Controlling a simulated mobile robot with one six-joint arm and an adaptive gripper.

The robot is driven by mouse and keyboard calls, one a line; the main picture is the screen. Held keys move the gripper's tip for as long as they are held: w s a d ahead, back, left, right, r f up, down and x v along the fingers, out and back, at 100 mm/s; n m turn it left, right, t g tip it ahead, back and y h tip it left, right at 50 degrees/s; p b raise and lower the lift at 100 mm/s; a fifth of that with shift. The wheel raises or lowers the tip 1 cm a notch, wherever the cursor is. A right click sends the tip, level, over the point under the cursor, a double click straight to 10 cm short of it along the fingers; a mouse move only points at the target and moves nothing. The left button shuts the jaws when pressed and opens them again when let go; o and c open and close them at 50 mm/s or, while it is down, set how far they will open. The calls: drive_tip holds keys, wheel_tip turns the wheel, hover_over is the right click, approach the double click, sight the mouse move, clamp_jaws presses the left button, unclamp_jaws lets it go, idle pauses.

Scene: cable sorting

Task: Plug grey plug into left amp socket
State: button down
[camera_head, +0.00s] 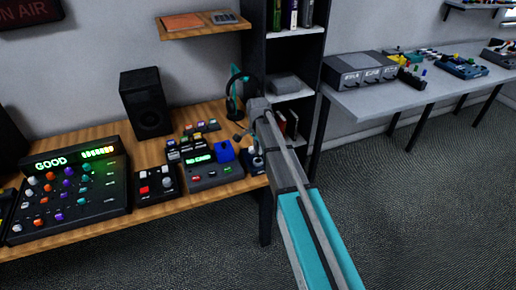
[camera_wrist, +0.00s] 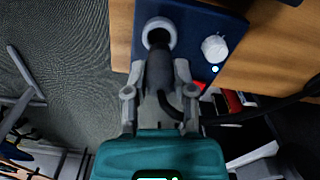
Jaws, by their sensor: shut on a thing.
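The amp (camera_wrist: 192,22) is a dark blue box at the top of the wrist view, with a white knob (camera_wrist: 214,47) and a small red light. A pale round socket ring (camera_wrist: 149,24) is on its left part. My gripper (camera_wrist: 164,70) is shut on the dark grey plug (camera_wrist: 160,57), right at the socket. The plug's front end overlaps the ring; how deep it sits cannot be told. A dark cable (camera_wrist: 168,104) trails from between the fingers. In the head view my arm partly hides the amp (camera_head: 259,162) at the desk's right end.
The wooden desk (camera_head: 215,112) holds a mixer (camera_head: 70,195) marked GOOD, small control boxes, a speaker (camera_head: 146,103) and headphones (camera_head: 236,95). A dark shelf (camera_head: 309,65) stands behind my arm. A grey table (camera_head: 420,92) with equipment is at right. Carpet (camera_head: 420,190) is clear.

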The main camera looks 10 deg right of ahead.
drive_tip(key=shift+f+b, duration=0.4)
drive_tip(key=shift+f, duration=0.25)
drive_tip(key=shift+f+b, duration=1.15)
drive_tip(key=shift+b, duration=0.05)
idle(2.7)
idle(0.4)
drive_tip(key=shift+c, duration=1.9)
unclamp_jaws()
drive_tip(key=o, duration=0.4)
drive_tip(key=shift+r, duration=0.1)
drive_tip(key=shift+r+p, duration=3.4)
drive_tip(key=shift+p, duration=0.15)
